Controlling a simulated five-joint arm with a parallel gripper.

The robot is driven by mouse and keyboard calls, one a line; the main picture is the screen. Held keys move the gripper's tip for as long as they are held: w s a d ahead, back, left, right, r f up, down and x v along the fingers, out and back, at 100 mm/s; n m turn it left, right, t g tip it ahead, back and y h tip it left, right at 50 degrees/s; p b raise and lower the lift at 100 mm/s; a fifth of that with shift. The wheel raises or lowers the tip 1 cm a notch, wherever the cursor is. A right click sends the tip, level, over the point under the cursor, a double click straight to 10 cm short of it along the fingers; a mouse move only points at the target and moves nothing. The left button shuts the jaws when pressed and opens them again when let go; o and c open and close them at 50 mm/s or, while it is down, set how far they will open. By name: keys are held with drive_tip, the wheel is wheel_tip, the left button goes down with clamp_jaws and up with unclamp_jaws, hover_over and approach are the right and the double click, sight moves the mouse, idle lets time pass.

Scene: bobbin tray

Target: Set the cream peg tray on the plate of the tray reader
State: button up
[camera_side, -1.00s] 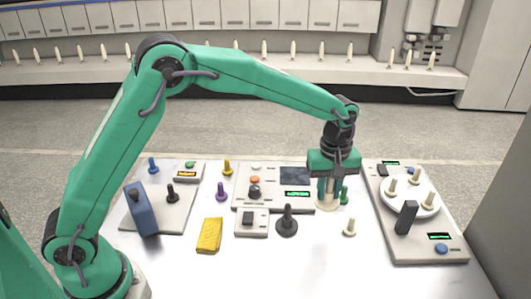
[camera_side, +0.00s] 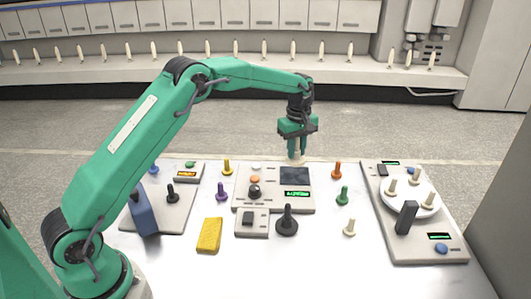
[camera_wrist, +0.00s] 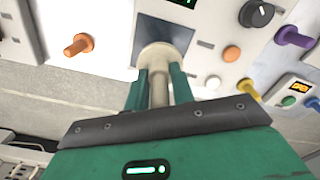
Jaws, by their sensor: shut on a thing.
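The cream peg tray is a pale post on a round foot. My gripper (camera_side: 297,153) is shut on its post, and the foot (camera_side: 297,161) hangs below the fingertips. In the wrist view the cream peg tray (camera_wrist: 159,92) stands between my gripper's fingers (camera_wrist: 160,78), its foot overlapping the edge of a dark square plate (camera_wrist: 165,35). In the side view this dark plate (camera_side: 295,176) lies in the middle panel, which I take for the tray reader (camera_side: 272,203). The foot shows just behind the plate, seemingly above the surface; the gap is hard to judge.
An orange peg (camera_side: 336,170) and a green peg (camera_side: 342,196) stand right of the middle panel. The right device (camera_side: 430,245) has a round white plate with cream pegs.

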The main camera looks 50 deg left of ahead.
sight(296, 162)
drive_tip(key=shift+f, duration=0.15)
drive_tip(key=shift+f, duration=1.1)
drive_tip(key=shift+f, duration=1.4)
idle(0.4)
idle(0.4)
drive_tip(key=o, duration=1.1)
drive_tip(key=shift+r, duration=3.95)
